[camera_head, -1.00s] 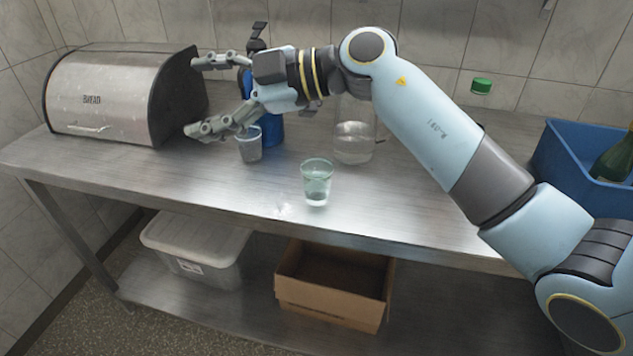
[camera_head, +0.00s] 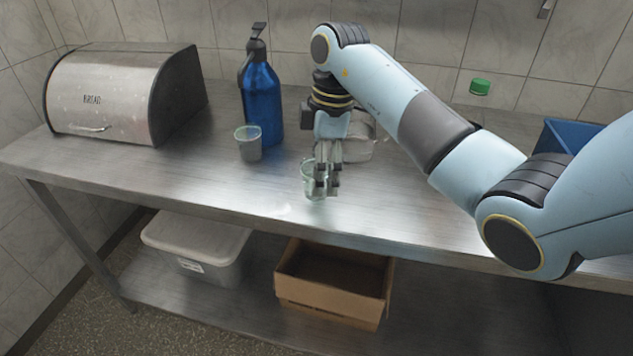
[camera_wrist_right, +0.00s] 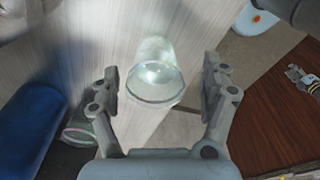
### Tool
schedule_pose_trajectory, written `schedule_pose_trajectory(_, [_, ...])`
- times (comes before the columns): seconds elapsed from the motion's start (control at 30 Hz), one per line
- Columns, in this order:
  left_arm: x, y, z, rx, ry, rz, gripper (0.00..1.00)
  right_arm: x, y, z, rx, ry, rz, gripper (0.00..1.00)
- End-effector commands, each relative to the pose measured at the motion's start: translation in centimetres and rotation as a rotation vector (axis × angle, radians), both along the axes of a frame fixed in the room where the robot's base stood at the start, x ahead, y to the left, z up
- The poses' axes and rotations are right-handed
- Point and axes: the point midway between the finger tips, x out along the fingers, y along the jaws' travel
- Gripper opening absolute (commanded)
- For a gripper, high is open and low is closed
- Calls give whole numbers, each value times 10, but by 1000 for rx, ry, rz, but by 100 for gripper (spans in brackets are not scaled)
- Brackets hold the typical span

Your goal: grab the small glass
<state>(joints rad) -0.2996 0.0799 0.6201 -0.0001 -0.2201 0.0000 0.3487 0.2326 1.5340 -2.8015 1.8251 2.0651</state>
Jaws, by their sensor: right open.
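A small clear, greenish glass (camera_head: 308,184) stands upright near the front edge of the steel table, partly hidden by my right gripper (camera_head: 327,188). In the right wrist view the glass (camera_wrist_right: 155,72) lies between the two fingers of my right gripper (camera_wrist_right: 162,82), with a gap on each side. That gripper is open and points down at the glass. A second small glass (camera_head: 249,148) stands farther left, in front of the blue bottle; it also shows in the wrist view (camera_wrist_right: 80,128). A grey jointed part at the wrist view's right edge may be my left gripper (camera_wrist_right: 301,78); its state is unclear.
A blue pump bottle (camera_head: 261,105) stands behind the second glass. A clear vessel (camera_head: 358,150) stands just behind my right gripper. A bread box (camera_head: 120,95) is at the left, a blue crate (camera_head: 566,136) at the right. The tabletop front left is clear.

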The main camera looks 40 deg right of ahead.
Motion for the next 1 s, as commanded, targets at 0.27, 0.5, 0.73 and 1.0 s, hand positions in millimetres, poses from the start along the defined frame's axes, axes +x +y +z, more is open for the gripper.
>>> schedule_pose_trajectory(0.27, [0, 0, 6, 0, 0, 0, 30, 7, 4, -38, 2, 1, 1, 79])
schedule_pose_trajectory(0.5, [0, 0, 6, 0, 0, 0, 30, 7, 4, -42, 1, -1, 2, 79])
schedule_pose_trajectory(0.73, [0, 0, 6, 0, 0, 0, 30, 7, 4, -42, 1, -1, 2, 53])
schedule_pose_trajectory(1.0, [0, 0, 6, 0, 0, 0, 30, 7, 4, -42, 1, -1, 2, 18])
